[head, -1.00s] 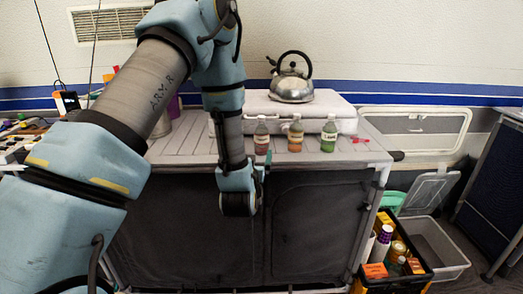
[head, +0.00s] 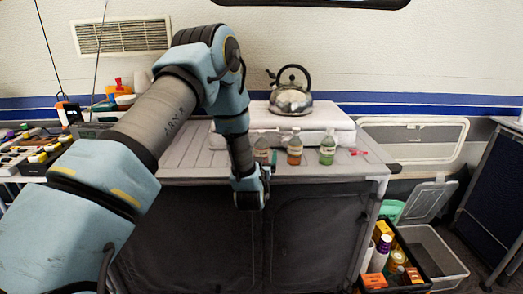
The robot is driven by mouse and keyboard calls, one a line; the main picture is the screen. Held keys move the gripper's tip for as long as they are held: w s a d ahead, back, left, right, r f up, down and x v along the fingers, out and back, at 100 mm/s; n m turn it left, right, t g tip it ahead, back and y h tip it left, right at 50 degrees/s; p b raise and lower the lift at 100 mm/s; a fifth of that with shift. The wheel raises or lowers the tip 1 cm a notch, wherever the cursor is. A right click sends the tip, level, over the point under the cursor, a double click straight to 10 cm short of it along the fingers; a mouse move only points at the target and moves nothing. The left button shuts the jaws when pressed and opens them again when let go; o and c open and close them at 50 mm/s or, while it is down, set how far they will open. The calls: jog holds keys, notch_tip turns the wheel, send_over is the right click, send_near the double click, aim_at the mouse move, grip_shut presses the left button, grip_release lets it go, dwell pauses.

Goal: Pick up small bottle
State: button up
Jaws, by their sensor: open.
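Three small bottles stand upright in a row near the front of the table: a left bottle (head: 262,152) with pale contents, a middle bottle (head: 294,149) with orange contents, and a right bottle (head: 327,149) with green contents. They look alike in size, so I cannot tell which is meant. My gripper (head: 267,174) is at the table's front edge, just below the left bottle in the picture and closest to it. It is open, with nothing seen in it. My wrist hides most of the fingers, and my arm partly covers the left bottle's left side.
A closed white case (head: 290,117) lies behind the bottles with a steel kettle (head: 291,98) on it. A small red item (head: 358,153) lies right of the bottles. A black crate of goods (head: 405,270) and an open grey bin (head: 434,255) stand on the floor at right.

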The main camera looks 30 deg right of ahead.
jog(key=shift+w+d, duration=0.15)
jog(key=shift+w, duration=0.1)
jog(key=shift+c, duration=0.4)
jog(key=c, duration=1.2)
